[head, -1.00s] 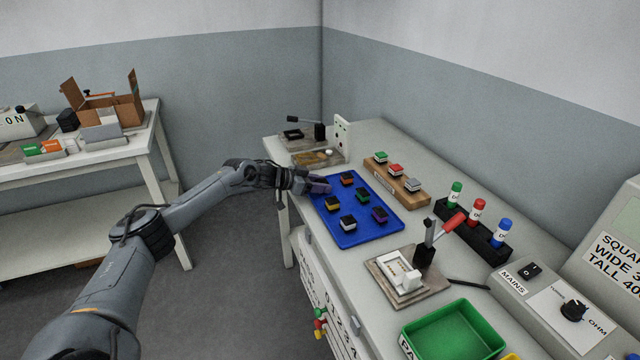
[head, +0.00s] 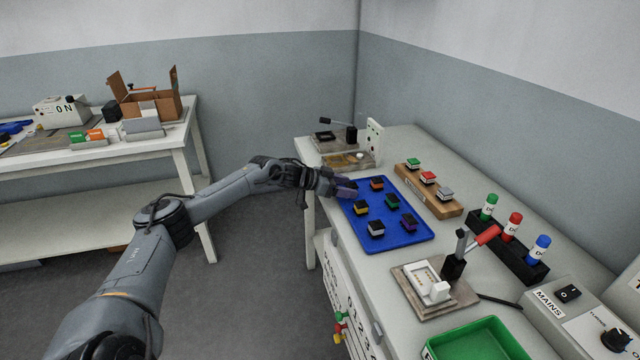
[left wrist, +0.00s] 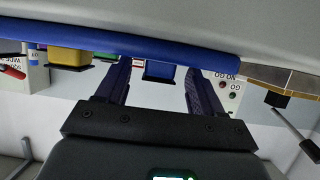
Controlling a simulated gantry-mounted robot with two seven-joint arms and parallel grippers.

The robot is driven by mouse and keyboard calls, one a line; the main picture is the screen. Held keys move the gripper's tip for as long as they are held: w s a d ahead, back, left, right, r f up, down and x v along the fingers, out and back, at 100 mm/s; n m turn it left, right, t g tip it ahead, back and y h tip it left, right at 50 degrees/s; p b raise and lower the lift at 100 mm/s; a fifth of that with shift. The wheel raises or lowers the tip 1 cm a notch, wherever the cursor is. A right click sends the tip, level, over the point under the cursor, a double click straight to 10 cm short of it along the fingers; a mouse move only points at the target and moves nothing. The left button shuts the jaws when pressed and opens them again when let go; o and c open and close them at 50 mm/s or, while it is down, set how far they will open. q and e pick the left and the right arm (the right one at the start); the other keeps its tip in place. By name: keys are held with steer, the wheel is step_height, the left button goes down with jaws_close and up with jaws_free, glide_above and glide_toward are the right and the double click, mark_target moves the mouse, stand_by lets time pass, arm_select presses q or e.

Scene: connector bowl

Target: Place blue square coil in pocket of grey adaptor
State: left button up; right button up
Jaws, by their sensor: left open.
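My left gripper (head: 346,189) is open at the far left corner of the blue tray (head: 405,242). In the left wrist view, which looks upside down, a blue block (left wrist: 159,70), apparently the blue square coil, shows between the open fingers (left wrist: 157,82). They do not clearly touch it. In the head view the gripper hides this coil. My right gripper is out of view.
Several other dark-topped coils sit on the tray, including a yellow-sided one (head: 361,208) near the gripper. A lever fixture (head: 345,134) stands behind the tray. A red-handled press (head: 453,268), a rack of bottles (head: 505,250) and a green bin (head: 480,342) stand to the right.

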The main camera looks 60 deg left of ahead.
arm_select(q)
steer(key=shift+p+v, duration=0.6)
steer(key=shift+v, duration=0.55)
steer(key=p+v, duration=0.3)
steer(key=shift+d+p, duration=0.25)
steer(key=shift+p, duration=0.15)
arm_select(e)
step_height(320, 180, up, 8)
steer(key=p, duration=0.3)
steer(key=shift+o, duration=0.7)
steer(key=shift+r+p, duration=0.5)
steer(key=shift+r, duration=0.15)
arm_select(q)
steer(key=v, duration=0.4)
steer(key=shift+f, duration=0.1)
